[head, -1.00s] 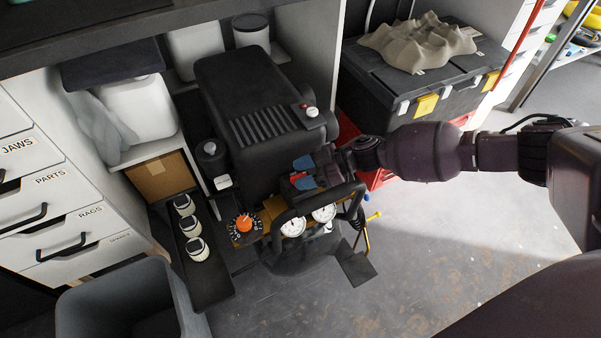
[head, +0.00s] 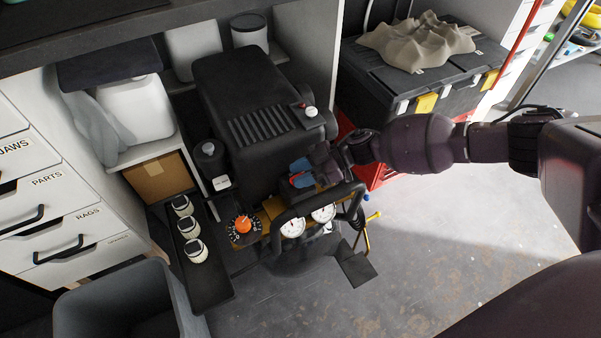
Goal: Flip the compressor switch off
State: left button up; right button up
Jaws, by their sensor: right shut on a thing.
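The compressor is a black unit (head: 235,90) with a ribbed top, standing under the bench. On its front are two white gauges (head: 292,227), an orange dial (head: 243,225) and a black carrying handle. My right gripper (head: 301,174) reaches in from the right, just above the gauges at the compressor's front. Its blue-tipped fingers are close together, shut on the small red switch (head: 293,176). The fingers hide most of the switch, so I cannot tell its position. My left gripper is not in view.
A black toolbox (head: 395,85) with a grey cloth on top stands behind my right arm. Labelled drawers (head: 45,190) and a grey bin (head: 120,300) are at the left. Several small jars stand on a dark tray (head: 212,285). The floor at the right is clear.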

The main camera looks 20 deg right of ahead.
jog(key=shift+w+n+g, duration=0.15)
jog(key=shift+n+g, duration=0.65)
jog(key=o, duration=0.8)
jog(key=shift+c, duration=0.2)
jog(key=shift+d, duration=0.1)
jog(key=p+v, duration=0.1)
jog(key=v, duration=0.9)
jog(key=shift+d, duration=0.35)
